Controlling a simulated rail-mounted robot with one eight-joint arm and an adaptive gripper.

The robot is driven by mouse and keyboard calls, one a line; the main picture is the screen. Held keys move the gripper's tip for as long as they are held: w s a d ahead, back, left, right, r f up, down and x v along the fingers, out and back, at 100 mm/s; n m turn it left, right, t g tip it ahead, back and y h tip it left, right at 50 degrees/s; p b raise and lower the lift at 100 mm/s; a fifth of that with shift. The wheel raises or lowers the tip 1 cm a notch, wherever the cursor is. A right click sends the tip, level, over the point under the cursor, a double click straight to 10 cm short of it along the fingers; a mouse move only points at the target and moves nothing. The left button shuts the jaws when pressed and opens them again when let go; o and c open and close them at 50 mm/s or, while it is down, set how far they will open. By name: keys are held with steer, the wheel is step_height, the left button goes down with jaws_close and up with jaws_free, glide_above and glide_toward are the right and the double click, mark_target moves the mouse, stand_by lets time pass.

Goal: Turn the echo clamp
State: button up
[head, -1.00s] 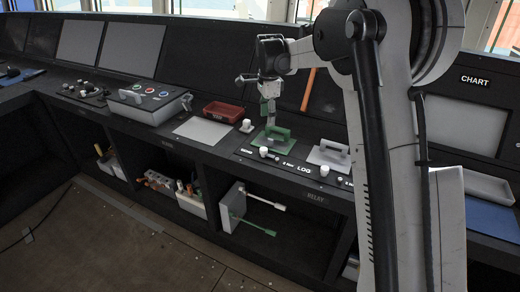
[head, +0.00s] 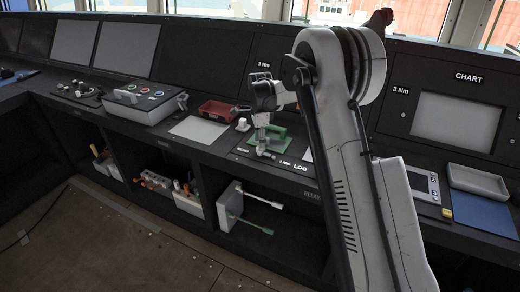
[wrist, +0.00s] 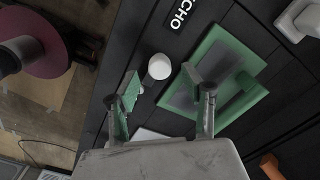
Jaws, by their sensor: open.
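The ECHO label (wrist: 180,14) sits on the dark console in the wrist view. A white round knob (wrist: 159,66) stands just below it, beside a green plate with a raised handle (wrist: 243,103). I cannot tell for sure that this knob is the echo clamp. My gripper (wrist: 164,88) is open, with one finger on each side of the knob in the picture; contact is not visible. In the head view my gripper (head: 262,147) is low over the console, in front of the green plate (head: 277,133), and hides the knob area.
The LOG label (head: 300,167) is to the right.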

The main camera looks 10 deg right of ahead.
mark_target(264, 152)
steer(key=shift+f, duration=1.9)
steer(key=shift+c, duration=0.2)
jaws_close()
